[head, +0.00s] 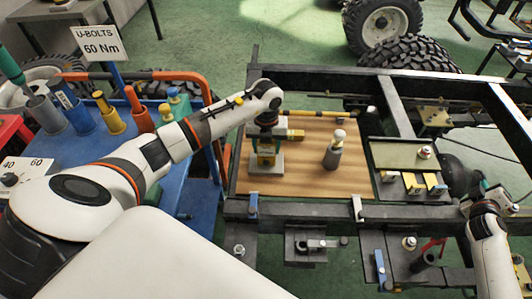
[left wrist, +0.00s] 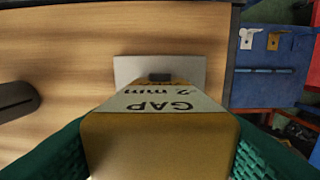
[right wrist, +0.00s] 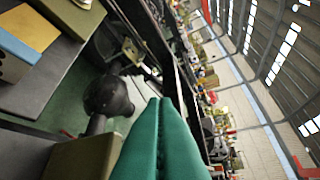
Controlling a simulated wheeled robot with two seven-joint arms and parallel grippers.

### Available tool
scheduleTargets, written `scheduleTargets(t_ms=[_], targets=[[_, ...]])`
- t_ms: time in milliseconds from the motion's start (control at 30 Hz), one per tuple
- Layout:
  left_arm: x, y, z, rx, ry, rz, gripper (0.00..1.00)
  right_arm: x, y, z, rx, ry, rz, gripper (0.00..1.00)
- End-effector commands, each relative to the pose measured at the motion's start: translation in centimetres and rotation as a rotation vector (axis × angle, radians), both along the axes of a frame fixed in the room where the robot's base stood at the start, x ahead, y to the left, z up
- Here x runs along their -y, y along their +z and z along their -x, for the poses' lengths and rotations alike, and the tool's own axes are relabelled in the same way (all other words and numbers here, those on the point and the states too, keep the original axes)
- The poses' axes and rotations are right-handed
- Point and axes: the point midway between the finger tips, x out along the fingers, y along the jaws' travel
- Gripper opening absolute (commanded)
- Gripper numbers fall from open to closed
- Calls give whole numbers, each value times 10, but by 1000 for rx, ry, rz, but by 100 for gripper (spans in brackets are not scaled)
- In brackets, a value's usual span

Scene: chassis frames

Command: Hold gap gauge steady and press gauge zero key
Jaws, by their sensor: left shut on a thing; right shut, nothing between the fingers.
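The gap gauge (left wrist: 155,145) is a yellow block with a pale label reading "GAP" and "2 mm". It stands on a light grey base plate (left wrist: 190,70) on the wooden board. A small dark block (left wrist: 160,77) shows at its edge; I cannot tell whether this is the zero key. In the head view my left gripper (head: 266,138) is over the gauge and partly hides it. Its green fingers are shut on the gauge's sides. My right gripper (head: 482,190) is at the far right, away from the gauge. Its green fingertips (right wrist: 167,102) are together and empty.
The wooden board (head: 305,185) lies across the dark chassis frame (head: 310,208). A grey cylinder with a white knob (head: 333,155) stands right of the gauge. Yellow-topped blocks (head: 412,182) sit further right. A blue cart with several coloured tools (head: 115,120) is at left.

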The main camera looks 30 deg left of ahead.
Motion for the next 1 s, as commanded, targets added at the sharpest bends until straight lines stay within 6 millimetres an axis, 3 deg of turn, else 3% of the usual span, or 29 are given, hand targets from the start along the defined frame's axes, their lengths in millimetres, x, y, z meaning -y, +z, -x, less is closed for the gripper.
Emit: scheduleTargets(t_ms=[33,167,367,667,1000], targets=[[0,0,0,1,0,-1,26,-27,9,-6,8,22,-29,0],[0,0,0,0,0,0,26,-90,21,-9,2,80,-116,0],[0,0,0,0,0,0,26,-185,10,18,-66,197,-289,0],[0,0,0,0,0,0,26,-311,-20,94,-249,357,-555,0],[0,0,0,0,0,0,26,-429,-45,212,-535,495,-814,0]])
